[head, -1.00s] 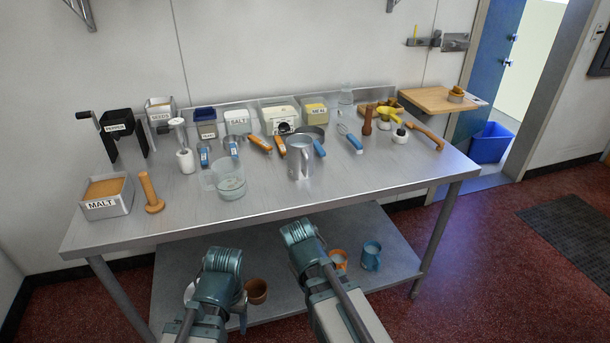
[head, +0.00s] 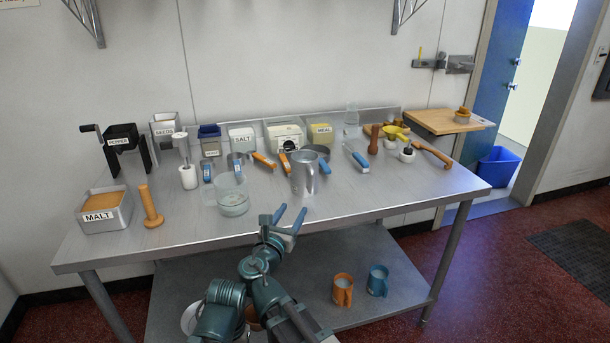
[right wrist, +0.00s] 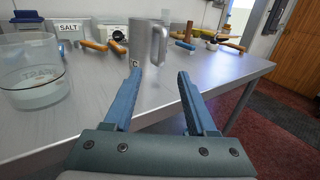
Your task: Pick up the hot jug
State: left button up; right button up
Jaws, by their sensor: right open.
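A steel jug (head: 303,176) with a handle on its right stands upright near the middle of the steel table. It also shows in the right wrist view (right wrist: 139,42), just beyond the fingers. A clear glass jug (head: 232,197) with some clear liquid stands to its left; its lettering in the right wrist view (right wrist: 30,75) is too small to read. I cannot tell from any label which jug is hot. My right gripper (head: 289,217) is open and empty at the table's front edge, short of the steel jug and pointing toward it (right wrist: 159,75). My left gripper is not visible.
Labelled bins, such as malt (head: 105,211) and salt (head: 241,139), and a wooden pestle (head: 150,207) stand left and behind. Several handled tools lie behind the jugs. The table's right front is clear. An orange mug (head: 342,290) and blue mug (head: 378,281) stand on the lower shelf.

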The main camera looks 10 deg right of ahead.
send_near(311, 184)
jog(key=shift+w+d, duration=0.25)
jog(key=shift+w, duration=0.75)
jog(key=shift+w+d, duration=0.4)
jog(key=shift+w, duration=0.05)
jog(key=shift+w, duration=0.1)
jog(key=x, duration=0.5)
jog(key=shift+d, duration=0.25)
grip_shut()
